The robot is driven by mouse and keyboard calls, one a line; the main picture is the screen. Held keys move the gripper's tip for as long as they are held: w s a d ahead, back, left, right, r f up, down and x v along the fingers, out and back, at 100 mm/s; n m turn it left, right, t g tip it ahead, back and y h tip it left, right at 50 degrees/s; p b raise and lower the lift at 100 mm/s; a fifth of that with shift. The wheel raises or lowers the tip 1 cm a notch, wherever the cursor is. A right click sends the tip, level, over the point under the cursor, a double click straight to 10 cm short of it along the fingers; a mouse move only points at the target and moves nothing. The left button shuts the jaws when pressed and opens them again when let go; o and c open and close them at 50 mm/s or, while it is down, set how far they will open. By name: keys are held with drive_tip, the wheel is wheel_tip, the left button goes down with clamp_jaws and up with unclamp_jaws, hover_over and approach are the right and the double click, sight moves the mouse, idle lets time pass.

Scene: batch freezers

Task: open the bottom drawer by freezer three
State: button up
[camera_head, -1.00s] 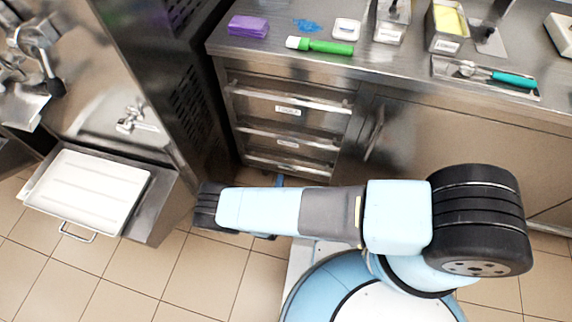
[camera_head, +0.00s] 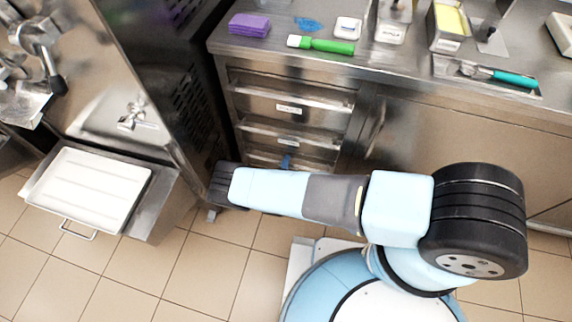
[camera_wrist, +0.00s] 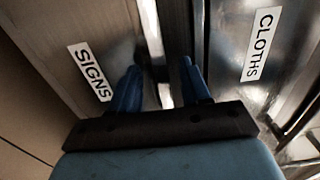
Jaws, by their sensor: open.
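The drawer stack sits in the counter, left of the plain cabinet door. The bottom drawer (camera_head: 255,157) looks closed, and in the head view my arm hides much of it. In the wrist view a face labelled SIGNS (camera_wrist: 75,45) is at left, nearest the floor, and one labelled CLOTHS (camera_wrist: 240,75) is at right. A bright handle bar (camera_wrist: 151,30) runs between these labels. My gripper (camera_wrist: 160,72) is open, its blue fingers on either side of the bar's line; contact cannot be told. One blue finger shows in the head view (camera_head: 287,160).
The freezer (camera_head: 130,70) stands left of the drawers, with a white tray (camera_head: 88,187) jutting out low before it. The counter (camera_head: 400,62) above holds a purple block, a green-handled tool and tubs. Tiled floor (camera_head: 215,275) is clear at lower left.

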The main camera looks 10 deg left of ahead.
clamp_jaws()
drive_tip(key=shift+s, duration=0.1)
idle(0.4)
